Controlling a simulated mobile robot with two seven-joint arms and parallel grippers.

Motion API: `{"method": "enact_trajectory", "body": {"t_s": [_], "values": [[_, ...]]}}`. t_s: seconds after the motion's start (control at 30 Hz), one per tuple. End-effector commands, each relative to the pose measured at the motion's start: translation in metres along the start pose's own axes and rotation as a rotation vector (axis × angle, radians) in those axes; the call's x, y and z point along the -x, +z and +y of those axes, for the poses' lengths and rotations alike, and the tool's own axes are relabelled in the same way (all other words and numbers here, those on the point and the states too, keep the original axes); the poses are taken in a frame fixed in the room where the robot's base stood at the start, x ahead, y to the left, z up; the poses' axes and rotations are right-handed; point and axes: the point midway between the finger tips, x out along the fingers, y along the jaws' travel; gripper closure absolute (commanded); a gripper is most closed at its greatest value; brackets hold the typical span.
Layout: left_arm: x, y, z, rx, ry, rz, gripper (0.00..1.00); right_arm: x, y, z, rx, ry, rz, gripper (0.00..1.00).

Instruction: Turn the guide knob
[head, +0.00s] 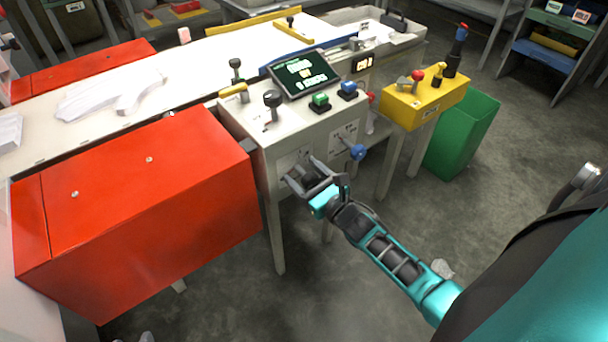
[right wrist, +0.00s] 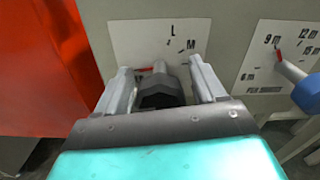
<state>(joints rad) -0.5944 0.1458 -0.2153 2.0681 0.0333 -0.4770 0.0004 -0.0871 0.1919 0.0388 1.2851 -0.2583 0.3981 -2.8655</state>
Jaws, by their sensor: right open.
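A dark faceted knob on a light shaft (right wrist: 158,92), likely the guide knob, sticks out of the machine's front panel. Behind it is a white scale plate (right wrist: 140,42) with the letters L and M and a small red pointer; the lower part of the scale is hidden. My right gripper (head: 302,171) is at the front panel with its jaws open. In the right wrist view its fingers (right wrist: 160,76) stand on either side of the knob, with a gap visible; contact cannot be told. My left gripper is not in view.
A blue knob (head: 357,152) on a numbered scale sits just right of my gripper. A red cabinet (head: 150,190) stands close on the left. The machine top (head: 300,122) carries levers, buttons and a screen (head: 304,76). A yellow box (head: 425,102) and green bin (head: 465,135) are right.

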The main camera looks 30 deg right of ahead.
Motion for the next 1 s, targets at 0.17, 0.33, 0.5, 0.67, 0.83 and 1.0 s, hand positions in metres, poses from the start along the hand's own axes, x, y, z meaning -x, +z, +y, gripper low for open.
{"method": "enact_trajectory", "body": {"t_s": [0.17, 0.33, 0.5, 0.67, 0.83, 1.0], "values": [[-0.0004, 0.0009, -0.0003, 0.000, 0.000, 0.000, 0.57, -0.0044, 0.0002, -0.0002, 0.000, 0.000, 0.000, 0.30], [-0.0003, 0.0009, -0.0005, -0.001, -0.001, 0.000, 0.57, -0.0042, 0.0002, -0.0002, 0.000, 0.000, 0.000, 0.30], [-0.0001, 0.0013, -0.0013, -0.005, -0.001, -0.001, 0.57, -0.0041, 0.0002, -0.0002, 0.000, 0.000, 0.000, 0.46], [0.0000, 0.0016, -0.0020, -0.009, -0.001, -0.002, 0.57, -0.0040, 0.0002, -0.0001, -0.001, 0.000, 0.000, 0.61], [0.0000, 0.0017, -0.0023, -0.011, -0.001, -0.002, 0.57, -0.0039, 0.0002, -0.0001, -0.001, 0.000, 0.000, 0.77], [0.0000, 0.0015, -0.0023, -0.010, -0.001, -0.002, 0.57, -0.0039, 0.0002, -0.0001, -0.002, 0.000, 0.000, 0.86]]}}
